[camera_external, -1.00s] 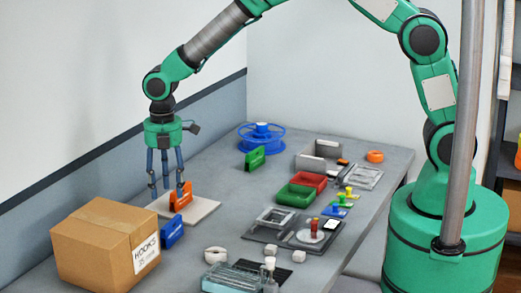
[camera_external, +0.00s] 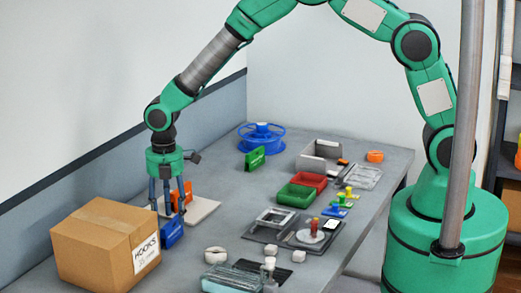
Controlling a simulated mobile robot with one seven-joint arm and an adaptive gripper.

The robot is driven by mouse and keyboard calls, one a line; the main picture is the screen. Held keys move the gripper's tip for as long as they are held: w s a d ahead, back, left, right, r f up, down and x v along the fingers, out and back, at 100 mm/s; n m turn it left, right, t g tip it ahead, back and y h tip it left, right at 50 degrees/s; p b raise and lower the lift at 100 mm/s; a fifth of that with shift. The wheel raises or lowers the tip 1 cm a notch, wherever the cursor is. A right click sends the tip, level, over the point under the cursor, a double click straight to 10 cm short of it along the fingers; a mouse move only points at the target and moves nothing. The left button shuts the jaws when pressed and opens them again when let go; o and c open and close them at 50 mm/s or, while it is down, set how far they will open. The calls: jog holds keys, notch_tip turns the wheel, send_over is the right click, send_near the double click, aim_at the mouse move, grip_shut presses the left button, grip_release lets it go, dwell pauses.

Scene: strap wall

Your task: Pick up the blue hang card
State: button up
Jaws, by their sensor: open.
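The blue hang card (camera_external: 173,234) stands upright on the table at the front edge of a pale board, just right of the cardboard box. My gripper (camera_external: 170,213) points down directly over the blue card, with its fingers around the card's upper part or just above it; I cannot tell whether they touch it. The fingers are open. An orange hang card (camera_external: 182,194) stands on the pale board (camera_external: 205,209) right behind the gripper and is partly hidden by the fingers.
The cardboard box (camera_external: 95,243) marked "HOOKS" stands close on the left. A green card (camera_external: 255,158) and a blue spool (camera_external: 261,137) are farther back. Red (camera_external: 309,181) and green (camera_external: 295,196) bins, trays and small parts fill the right. Bare table lies between the board and the trays.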

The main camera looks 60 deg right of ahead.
aim_at(169, 223)
jog(key=shift+f, duration=0.1)
jog(key=shift+a+f+b, duration=0.1)
jog(key=shift+f+b, duration=0.3)
jog(key=shift+f, duration=2.1)
jog(key=c, duration=0.8)
